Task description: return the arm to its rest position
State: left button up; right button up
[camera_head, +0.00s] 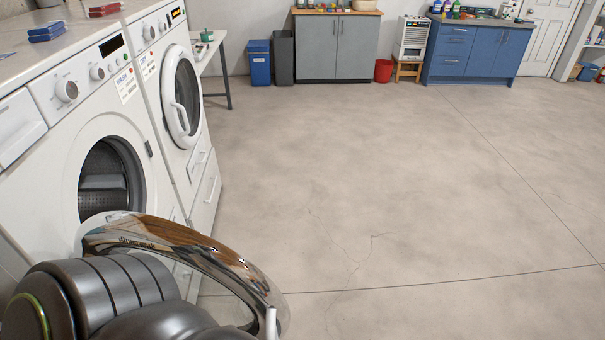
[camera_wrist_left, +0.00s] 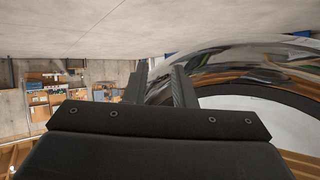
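My left arm reaches in from the lower left of the head view; its gripper is hidden there. The open round door of the front washing machine, with a shiny chrome ring (camera_head: 205,254), swings out in front of my arm. Its chrome rim (camera_wrist_left: 225,72) also shows in the left wrist view, close beside the right-hand finger; I cannot tell whether they touch. My right gripper is in neither view.
The front washing machine (camera_head: 58,128) has its drum opening uncovered. A second machine (camera_head: 180,60) behind it has its door shut. Cabinets (camera_head: 340,45), bins (camera_head: 259,65) and a red bucket (camera_head: 383,71) stand along the far wall. The concrete floor (camera_head: 420,190) to the right is clear.

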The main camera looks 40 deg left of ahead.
pick_arm(q)
jog(key=s+d+f+n+g, duration=0.1)
jog(key=d+f+g, duration=0.3)
jog(key=f, duration=0.6)
jog(key=d+f+g, duration=0.4)
jog(key=f+g, duration=0.2)
jog(key=f, duration=0.4)
jog(key=shift+s+d+f+n+g+y, duration=0.3)
jog(key=shift+s+d+f+n+g, duration=0.05)
jog(key=shift+s+n+g, duration=0.05)
